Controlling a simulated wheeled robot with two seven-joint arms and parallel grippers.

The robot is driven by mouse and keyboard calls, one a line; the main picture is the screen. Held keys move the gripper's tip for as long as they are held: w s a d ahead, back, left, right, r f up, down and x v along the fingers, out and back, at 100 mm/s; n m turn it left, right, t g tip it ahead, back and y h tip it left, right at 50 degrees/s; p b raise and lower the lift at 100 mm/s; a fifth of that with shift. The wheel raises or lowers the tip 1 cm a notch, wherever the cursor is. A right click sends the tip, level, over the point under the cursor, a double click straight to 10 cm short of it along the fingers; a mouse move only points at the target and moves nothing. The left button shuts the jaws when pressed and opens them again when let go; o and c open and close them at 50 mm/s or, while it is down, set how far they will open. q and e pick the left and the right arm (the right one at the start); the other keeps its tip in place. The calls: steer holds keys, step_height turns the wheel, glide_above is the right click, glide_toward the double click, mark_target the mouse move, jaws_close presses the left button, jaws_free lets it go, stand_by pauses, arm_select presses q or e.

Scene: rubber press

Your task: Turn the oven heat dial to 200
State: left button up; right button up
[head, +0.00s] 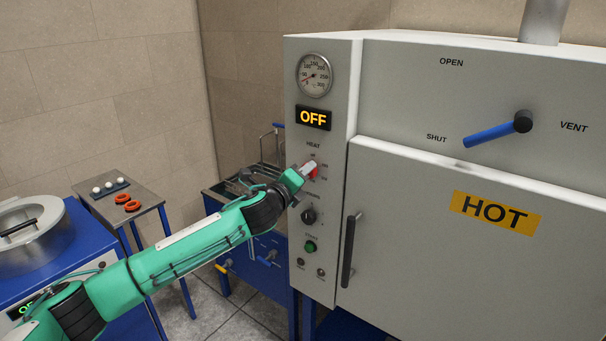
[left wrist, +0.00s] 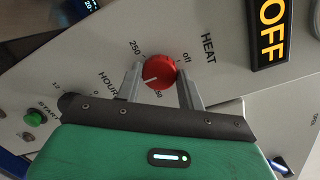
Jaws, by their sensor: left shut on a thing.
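The red heat dial (head: 314,173) sits under the HEAT label on the oven's control panel. My left gripper (head: 301,172) is at it and shut on it. In the left wrist view the red dial (left wrist: 160,70) sits between the two grey fingers of my left gripper (left wrist: 160,84). Its white mark points left and slightly down in that view, between the 250 label and a partly hidden label ending in 50. The label between those two is hidden behind a finger. The oven display (head: 313,118) reads OFF. My right gripper is not in view.
Below the heat dial are the black hours dial (head: 309,216) and the green start button (head: 310,247). A round gauge (head: 314,75) is above the display. The oven door handle (head: 348,250) is just right of the panel. A blue lever (head: 490,134) is on the oven's upper front.

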arm_select(q)
steer(key=shift+f, duration=0.1)
stand_by(0.3)
steer(key=o, duration=1)
steer(key=shift+c, duration=0.2)
steer(key=shift+s, duration=0.1)
steer(key=b+v, duration=0.3)
steer(key=v, duration=1)
steer(key=shift+s+a+b, duration=0.15)
steer(key=shift+s+b, duration=0.1)
steer(key=shift+b, duration=0.1)
